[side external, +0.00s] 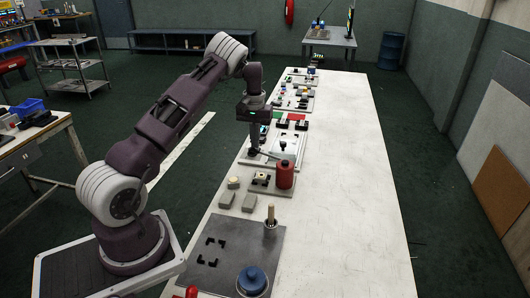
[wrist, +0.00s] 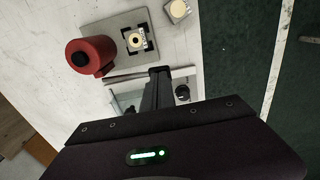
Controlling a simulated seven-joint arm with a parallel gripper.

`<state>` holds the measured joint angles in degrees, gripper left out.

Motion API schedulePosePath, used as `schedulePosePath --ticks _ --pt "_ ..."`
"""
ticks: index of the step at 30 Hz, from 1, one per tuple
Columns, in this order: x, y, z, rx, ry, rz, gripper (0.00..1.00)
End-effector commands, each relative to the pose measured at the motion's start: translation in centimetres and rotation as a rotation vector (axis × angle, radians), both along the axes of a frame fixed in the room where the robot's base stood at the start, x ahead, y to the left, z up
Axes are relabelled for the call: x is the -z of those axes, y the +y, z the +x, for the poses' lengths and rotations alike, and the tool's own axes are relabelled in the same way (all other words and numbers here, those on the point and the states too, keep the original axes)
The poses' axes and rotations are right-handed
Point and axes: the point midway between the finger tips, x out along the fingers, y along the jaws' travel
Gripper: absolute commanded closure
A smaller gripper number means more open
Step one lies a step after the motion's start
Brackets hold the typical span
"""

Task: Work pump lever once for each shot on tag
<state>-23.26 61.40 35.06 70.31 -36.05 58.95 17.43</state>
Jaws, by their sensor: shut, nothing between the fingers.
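A red cylinder (side external: 285,175), which looks like the pump body, stands upright on a grey plate on the long white bench. In the wrist view the red cylinder (wrist: 90,55) is at upper left. A thin bar, which looks like the lever (wrist: 128,76), runs from beside it toward my fingertips. My gripper (wrist: 160,72) is shut and empty, with its tips at or beside the bar's far end; I cannot tell whether they touch. In the side view my gripper (side external: 251,152) points down, left of the cylinder. No tag with a readable number shows.
A square block with a round cream top (wrist: 136,40) sits on the pump's plate. A loose cream-topped block (wrist: 178,9) lies beyond. The bench's right side is clear.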

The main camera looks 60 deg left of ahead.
Motion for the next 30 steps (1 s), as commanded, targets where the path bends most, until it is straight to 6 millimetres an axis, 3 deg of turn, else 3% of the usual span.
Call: schedulePosePath --ticks 30 --pt "4.1 0.0 0.0 0.0 0.001 -0.001 1.0"
